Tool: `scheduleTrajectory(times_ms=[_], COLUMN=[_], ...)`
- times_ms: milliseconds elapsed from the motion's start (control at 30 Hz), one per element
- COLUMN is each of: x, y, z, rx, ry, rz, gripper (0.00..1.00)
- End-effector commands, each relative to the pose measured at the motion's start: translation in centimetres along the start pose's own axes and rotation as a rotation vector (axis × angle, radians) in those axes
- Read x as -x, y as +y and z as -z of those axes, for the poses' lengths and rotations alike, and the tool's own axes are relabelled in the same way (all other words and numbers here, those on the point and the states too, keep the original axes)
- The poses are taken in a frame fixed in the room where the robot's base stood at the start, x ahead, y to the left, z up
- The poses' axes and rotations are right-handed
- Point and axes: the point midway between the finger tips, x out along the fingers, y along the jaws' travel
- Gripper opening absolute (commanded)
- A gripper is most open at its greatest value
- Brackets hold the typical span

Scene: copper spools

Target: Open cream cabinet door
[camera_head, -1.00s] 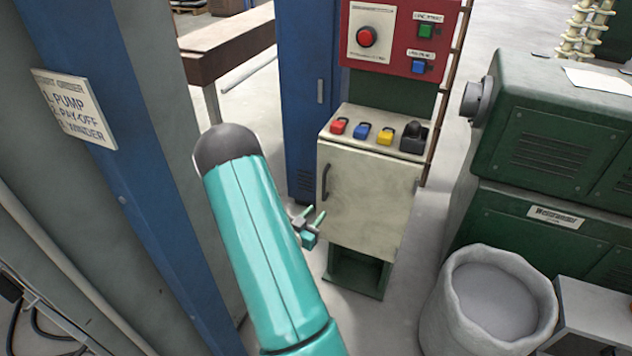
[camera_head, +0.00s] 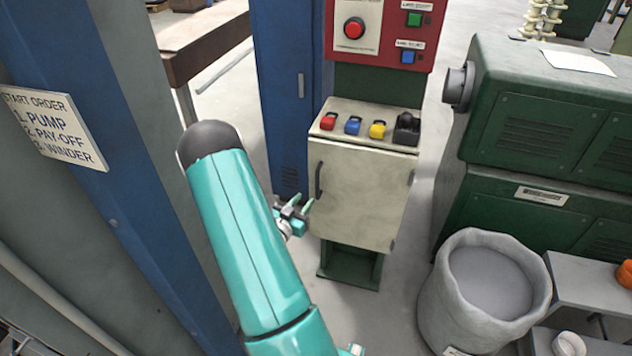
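The cream cabinet door (camera_head: 358,197) is closed on a small cabinet in the middle of the view. Its dark vertical handle (camera_head: 319,180) is at the door's left edge. Hinges show on its right edge. My gripper (camera_head: 304,206) is just left of and below the handle, with its two teal fingers spread apart. It looks empty. I cannot tell how far in front of the door it is. My teal arm hides part of the floor and the gripper's base.
Red, blue and yellow padlocks (camera_head: 352,125) sit on the cabinet's top. A red control panel (camera_head: 383,32) rises behind it. A blue column (camera_head: 110,170) with a sign stands at left. A green machine (camera_head: 545,120) and a grey bin (camera_head: 483,290) stand at right.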

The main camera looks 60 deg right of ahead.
Motion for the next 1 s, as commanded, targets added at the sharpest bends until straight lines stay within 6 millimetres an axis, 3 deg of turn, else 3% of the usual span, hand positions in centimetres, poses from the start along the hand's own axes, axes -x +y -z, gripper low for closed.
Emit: scheduleTrajectory(times_ms=[300,500,900,1000], x=[-6.5,-9.5,-10.5,-10.5], y=[0.1,-0.2,-0.5,-0.5], z=[0.0,0.0,0.0,0.0], rx=[-0.001,0.0,0.0,0.0], ry=[0.001,0.001,0.0,0.0], rz=[-0.002,0.001,0.003,0.002], gripper=[0.3,0.3,0.3,0.13])
